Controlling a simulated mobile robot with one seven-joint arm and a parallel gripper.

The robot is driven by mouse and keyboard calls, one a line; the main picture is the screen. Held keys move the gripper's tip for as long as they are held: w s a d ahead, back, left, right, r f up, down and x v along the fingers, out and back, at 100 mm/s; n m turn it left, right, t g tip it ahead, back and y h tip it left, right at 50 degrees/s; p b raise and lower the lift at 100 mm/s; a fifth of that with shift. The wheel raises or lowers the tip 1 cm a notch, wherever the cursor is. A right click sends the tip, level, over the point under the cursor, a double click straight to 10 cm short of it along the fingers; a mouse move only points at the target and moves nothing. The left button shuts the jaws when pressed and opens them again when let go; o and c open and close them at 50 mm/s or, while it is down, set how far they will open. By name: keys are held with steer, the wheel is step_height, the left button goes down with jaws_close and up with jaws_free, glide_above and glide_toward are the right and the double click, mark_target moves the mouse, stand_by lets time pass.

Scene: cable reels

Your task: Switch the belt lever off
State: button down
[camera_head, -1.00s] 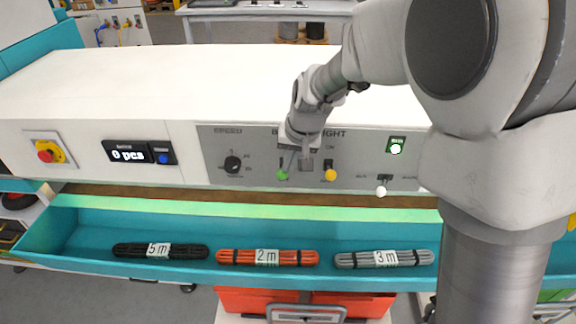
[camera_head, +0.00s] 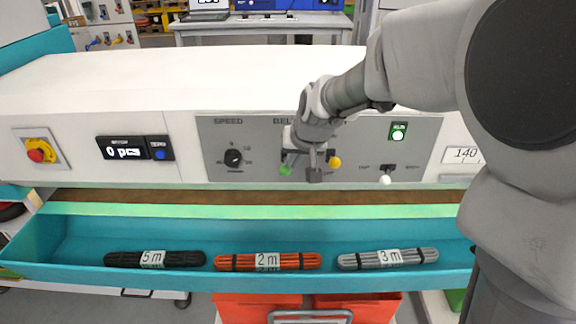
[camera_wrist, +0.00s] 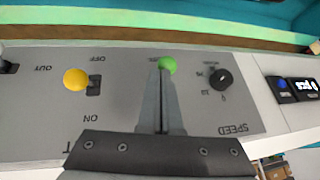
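The belt lever has a green knob (camera_head: 285,170) and sits under the partly hidden BELT lettering on the grey control panel (camera_head: 215,135). In the wrist view, the green knob (camera_wrist: 168,64) shows right at my fingertips; the lever's stem and slot are hidden behind the fingers. My gripper (camera_head: 314,175) is in front of the panel, just right of the green knob in the head view. Its fingers (camera_wrist: 162,72) are together with only a thin line between them, and nothing shows held. I cannot tell whether they touch the lever.
A yellow-knobbed lever (camera_head: 335,161) is close right of my gripper. Farther right are a white-knobbed lever (camera_head: 385,180) and a lit RUN lamp (camera_head: 398,134). A speed dial (camera_head: 233,157) is to the left. Below, a teal tray (camera_head: 70,235) holds three cable bundles.

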steer(key=f+t+b, duration=0.1)
steer(key=b, duration=0.1)
steer(key=f+t+b, duration=0.1)
steer(key=b, duration=0.1)
steer(key=shift+s+b, duration=0.35)
steer(key=shift+s, duration=0.05)
steer(key=shift+r, duration=0.15)
steer(key=shift+r+p, duration=0.6)
steer(key=shift+r, duration=0.1)
